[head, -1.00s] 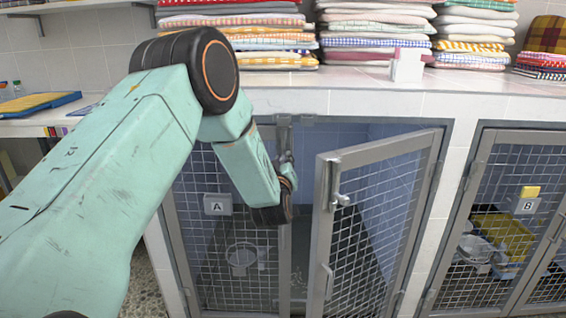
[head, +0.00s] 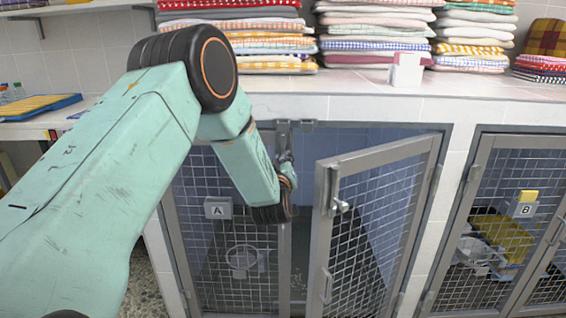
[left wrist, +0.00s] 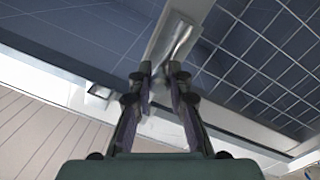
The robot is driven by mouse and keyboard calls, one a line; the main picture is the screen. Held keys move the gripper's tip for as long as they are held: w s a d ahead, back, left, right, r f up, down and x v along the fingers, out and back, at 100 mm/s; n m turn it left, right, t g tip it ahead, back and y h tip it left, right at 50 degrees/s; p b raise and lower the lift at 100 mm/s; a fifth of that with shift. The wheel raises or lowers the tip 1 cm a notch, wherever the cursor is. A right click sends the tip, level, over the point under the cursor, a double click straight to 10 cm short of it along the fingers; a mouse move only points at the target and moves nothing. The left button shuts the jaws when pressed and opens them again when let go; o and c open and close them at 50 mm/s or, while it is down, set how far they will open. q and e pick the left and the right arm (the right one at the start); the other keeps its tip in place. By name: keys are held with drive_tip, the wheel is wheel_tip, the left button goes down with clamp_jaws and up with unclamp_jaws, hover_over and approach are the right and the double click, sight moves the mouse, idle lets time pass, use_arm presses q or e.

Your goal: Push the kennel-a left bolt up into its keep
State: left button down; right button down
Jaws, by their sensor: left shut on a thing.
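Kennel A has a grey mesh left door (head: 238,250) that stands shut, marked by an "A" plate (head: 217,207). My left gripper (head: 286,158) is at the upper part of this door's inner upright, just below the metal keep (head: 284,126) on the top frame. It is shut on the left bolt, which my fingers mostly hide in the head view. In the left wrist view my fingers (left wrist: 160,68) are close together at the lower end of a bright metal piece on the grey upright. Whether the bolt's tip is in the keep cannot be told. My right gripper is not in view.
Kennel A's right door (head: 372,235) stands swung open toward me, close to the right of my left gripper, with its own bolt knob (head: 341,206). Kennel B (head: 500,225) is at the right. Folded towels (head: 373,30) are stacked on the white counter (head: 345,85) above.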

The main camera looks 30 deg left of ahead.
use_arm(q)
wheel_tip(320, 180, up, 2)
drive_tip(key=shift+r+p, duration=0.1)
drive_tip(key=shift+p, duration=0.35)
drive_tip(key=shift+w, duration=0.1)
drive_tip(key=c, duration=1.2)
unclamp_jaws()
drive_tip(key=shift+f, duration=0.2)
drive_tip(key=shift+s, duration=0.2)
drive_tip(key=v, duration=1.1)
drive_tip(key=shift+s+d, duration=0.2)
drive_tip(key=shift+s, duration=0.15)
